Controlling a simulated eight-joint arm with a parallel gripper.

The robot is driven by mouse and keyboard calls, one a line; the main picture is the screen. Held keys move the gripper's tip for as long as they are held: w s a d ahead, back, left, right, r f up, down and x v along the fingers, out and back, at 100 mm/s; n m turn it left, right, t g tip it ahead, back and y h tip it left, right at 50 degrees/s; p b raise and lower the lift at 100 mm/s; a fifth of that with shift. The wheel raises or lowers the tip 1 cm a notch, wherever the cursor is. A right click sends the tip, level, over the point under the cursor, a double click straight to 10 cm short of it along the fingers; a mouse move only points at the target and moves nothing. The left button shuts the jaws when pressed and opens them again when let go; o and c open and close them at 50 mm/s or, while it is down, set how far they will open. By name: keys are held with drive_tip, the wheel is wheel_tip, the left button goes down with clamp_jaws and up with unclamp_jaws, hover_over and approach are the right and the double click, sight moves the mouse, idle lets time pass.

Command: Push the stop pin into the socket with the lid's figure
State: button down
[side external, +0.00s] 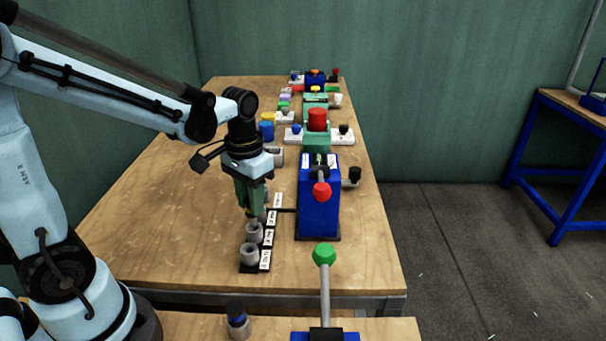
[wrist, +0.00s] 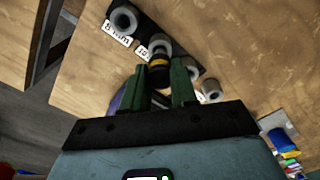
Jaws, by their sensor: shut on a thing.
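My gripper (side external: 250,212) points down over the row of sockets. In the wrist view its green fingers (wrist: 162,88) are shut on the stop pin (wrist: 159,72), which shows black with a yellow band. Grey ring-shaped sockets stand on a dark strip: a near one (side external: 249,254), a second (side external: 254,233), and one partly hidden by the fingers. White labels lie beside them; in the wrist view one (wrist: 117,34) seems to read 8 mm. The pin's tip is close to a socket (wrist: 160,44); I cannot tell whether it is inside. The lid's figure is not readable.
A blue press (side external: 319,210) with a red knob stands right of the sockets, a black knob beside it. A green-knobbed lever (side external: 324,256) rises in front. More presses and coloured parts line the table behind. Bare wood (side external: 170,215) lies to the left.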

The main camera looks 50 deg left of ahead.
drive_tip(key=shift+f, duration=1.7)
drive_tip(key=c, duration=0.8)
unclamp_jaws()
drive_tip(key=shift+r, duration=6)
drive_tip(key=shift+s, duration=0.1)
drive_tip(key=s+d+f+m+t, duration=0.1)
drive_tip(key=s+d+f+t, duration=0.2)
drive_tip(key=t, duration=0.4)
drive_tip(key=shift+d, duration=0.7)
